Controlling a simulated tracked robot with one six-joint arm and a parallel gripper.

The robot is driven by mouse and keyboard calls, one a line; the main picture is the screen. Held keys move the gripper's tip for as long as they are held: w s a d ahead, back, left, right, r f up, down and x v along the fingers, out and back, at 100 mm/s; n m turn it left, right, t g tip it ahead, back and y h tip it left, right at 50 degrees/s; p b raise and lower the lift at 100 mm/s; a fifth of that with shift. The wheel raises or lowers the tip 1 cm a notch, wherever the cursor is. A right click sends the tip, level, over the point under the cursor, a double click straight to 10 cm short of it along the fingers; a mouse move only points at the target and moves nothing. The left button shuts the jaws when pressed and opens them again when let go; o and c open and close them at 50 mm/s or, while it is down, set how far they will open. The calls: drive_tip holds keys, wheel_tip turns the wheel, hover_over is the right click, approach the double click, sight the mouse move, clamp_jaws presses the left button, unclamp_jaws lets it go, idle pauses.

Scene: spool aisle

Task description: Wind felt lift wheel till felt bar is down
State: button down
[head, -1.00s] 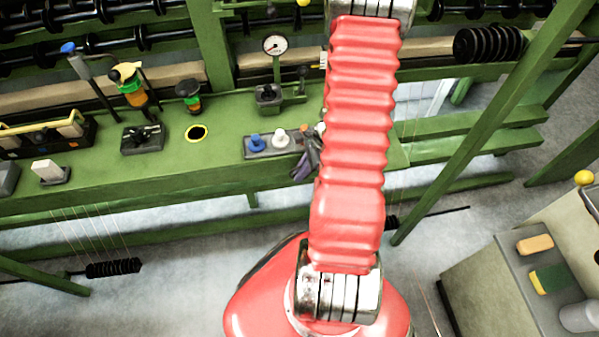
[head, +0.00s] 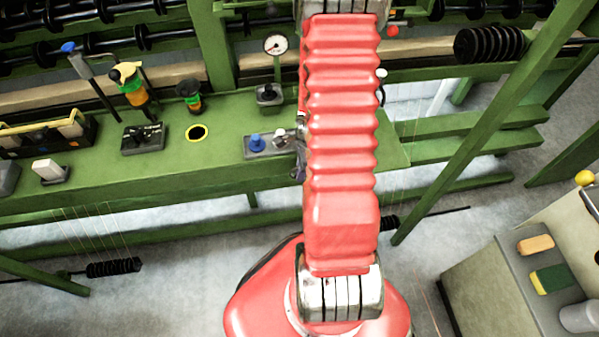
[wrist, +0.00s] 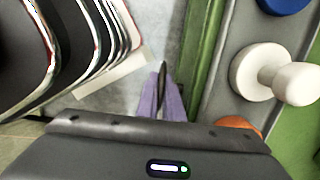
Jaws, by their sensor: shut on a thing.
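My gripper (wrist: 165,98) has purple fingertips, shut on a thin dark piece (wrist: 162,78) in the wrist view. This seems to be the felt lift wheel seen edge-on, but its full shape does not show. In the head view my red sleeved arm hides most of the gripper, which is at the green bench's front edge beside the knob plate. Long beige padding (head: 430,48) runs along the back of the machine. I cannot tell whether it is the felt bar, or how high the bar stands.
A grey plate with a blue knob (head: 257,142) and a white knob (wrist: 270,72) lies close beside the gripper. An orange knob (wrist: 238,124) is nearer still. A dial gauge (head: 275,45) stands behind. A grey cabinet (head: 500,270) stands at the right; floor is open between.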

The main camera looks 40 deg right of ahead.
drive_tip(key=shift+w+d+r+g+h, duration=0.1)
drive_tip(key=shift+w+g+h, duration=0.1)
drive_tip(key=shift+g+h, duration=0.5)
idle(0.5)
drive_tip(key=c, duration=2.2)
unclamp_jaws()
drive_tip(key=shift+s, duration=0.1)
drive_tip(key=shift+r, duration=0.2)
wheel_tip(320, 180, up, 13)
drive_tip(key=shift+a+r, duration=0.15)
drive_tip(key=shift+a, duration=0.1)
